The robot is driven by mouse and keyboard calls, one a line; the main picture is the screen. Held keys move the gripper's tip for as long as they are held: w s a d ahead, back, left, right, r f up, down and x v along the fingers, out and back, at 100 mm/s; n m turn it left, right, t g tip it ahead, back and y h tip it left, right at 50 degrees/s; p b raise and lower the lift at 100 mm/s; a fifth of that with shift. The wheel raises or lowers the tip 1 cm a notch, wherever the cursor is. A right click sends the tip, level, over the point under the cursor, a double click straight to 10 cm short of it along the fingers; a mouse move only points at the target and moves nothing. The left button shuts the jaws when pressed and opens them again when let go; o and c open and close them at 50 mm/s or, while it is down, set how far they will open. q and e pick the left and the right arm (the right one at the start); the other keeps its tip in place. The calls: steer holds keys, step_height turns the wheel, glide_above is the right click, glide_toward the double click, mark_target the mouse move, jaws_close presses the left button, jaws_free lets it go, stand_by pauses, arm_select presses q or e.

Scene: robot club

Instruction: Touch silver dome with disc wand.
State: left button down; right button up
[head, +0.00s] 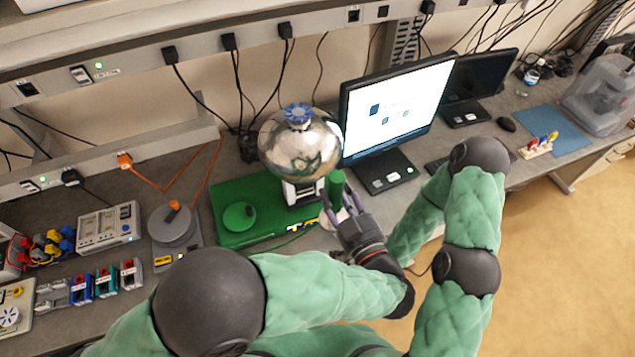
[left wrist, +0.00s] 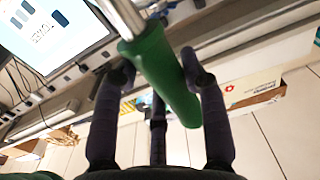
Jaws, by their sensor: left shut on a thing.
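The silver dome (head: 290,150) is a shiny ball with a blue piece on top. It stands on a white support on the green base (head: 262,190). My left gripper (head: 342,206) is just to the lower right of the dome, shut on the wand's green handle (head: 336,186). In the left wrist view the handle (left wrist: 160,72) lies tilted between the fingers, with a metal rod (left wrist: 122,15) running out of the top of the picture. The wand's disc cannot be made out clearly. A pale round shape (head: 329,222) shows beside the gripper, partly hidden. My right gripper is not in view.
A lit monitor (head: 398,108) stands close right of the dome. A grey turntable-like device (head: 174,226) and a meter box (head: 108,228) are on the left. A shelf with plugs and cables runs along the back.

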arm_select(q)
steer(key=shift+d+r, duration=0.25)
steer(key=b+x, duration=0.1)
steer(key=x, duration=0.6)
steer(key=shift+w, duration=0.2)
steer(key=shift+x, duration=1.35)
stand_by(0.7)
steer(key=shift+r, duration=0.1)
stand_by(0.9)
steer(key=shift+s, duration=0.1)
steer(key=shift+p+v, duration=0.6)
steer(key=shift+v, duration=2.8)
